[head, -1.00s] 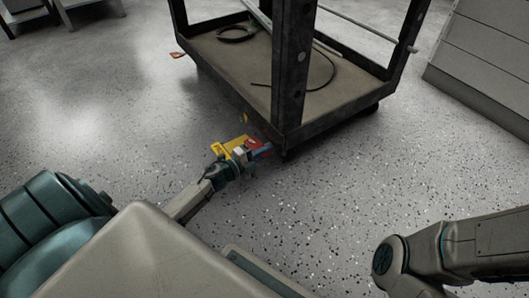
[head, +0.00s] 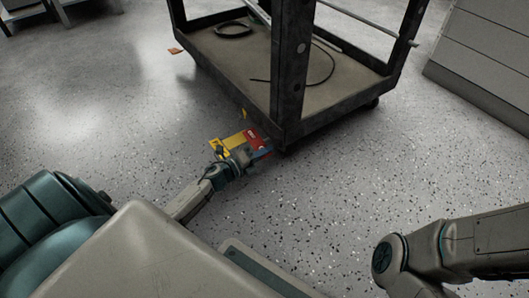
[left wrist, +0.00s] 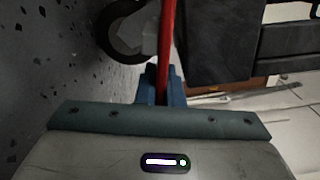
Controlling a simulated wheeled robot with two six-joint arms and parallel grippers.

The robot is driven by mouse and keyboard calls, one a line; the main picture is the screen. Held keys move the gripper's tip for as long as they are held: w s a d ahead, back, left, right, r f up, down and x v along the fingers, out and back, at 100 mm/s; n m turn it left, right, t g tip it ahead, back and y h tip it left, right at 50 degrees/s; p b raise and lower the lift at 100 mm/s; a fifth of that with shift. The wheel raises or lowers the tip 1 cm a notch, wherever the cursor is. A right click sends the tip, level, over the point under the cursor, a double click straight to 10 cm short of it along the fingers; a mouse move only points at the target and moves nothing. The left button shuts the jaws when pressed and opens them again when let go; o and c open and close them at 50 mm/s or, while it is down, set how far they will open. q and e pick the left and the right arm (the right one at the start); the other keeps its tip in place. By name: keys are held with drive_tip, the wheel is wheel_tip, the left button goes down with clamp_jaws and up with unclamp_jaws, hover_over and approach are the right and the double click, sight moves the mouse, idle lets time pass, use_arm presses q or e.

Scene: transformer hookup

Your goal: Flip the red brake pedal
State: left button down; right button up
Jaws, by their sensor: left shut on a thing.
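The red brake pedal (head: 252,137) is at the lower front corner of the dark cart, beside yellow parts (head: 220,148). In the head view its red face with a small pale mark shows. My left gripper (head: 260,153) is low by that corner, its blue fingers at the pedal. In the left wrist view the pedal (left wrist: 168,45) is a narrow red strip between the fingers (left wrist: 161,85), which are shut on it. Where the pedal joins the cart is hidden. My right gripper is out of view.
The dark wheeled cart (head: 330,108) carries coiled black cable (head: 232,30) on its lower deck. A caster wheel (left wrist: 128,30) shows close by in the left wrist view. A grey cabinet (head: 485,60) stands at the right.

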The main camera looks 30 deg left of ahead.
use_arm(q)
drive_tip(key=c, duration=1.6)
unclamp_jaws()
drive_tip(key=shift+o, duration=0.2)
drive_tip(key=p+v, duration=0.4)
drive_tip(key=v, duration=0.5)
drive_tip(key=shift+s+a, duration=0.1)
drive_tip(key=shift+s, duration=0.2)
drive_tip(key=shift+s+a, duration=0.25)
drive_tip(key=shift+s, duration=0.3)
drive_tip(key=shift+f, duration=0.1)
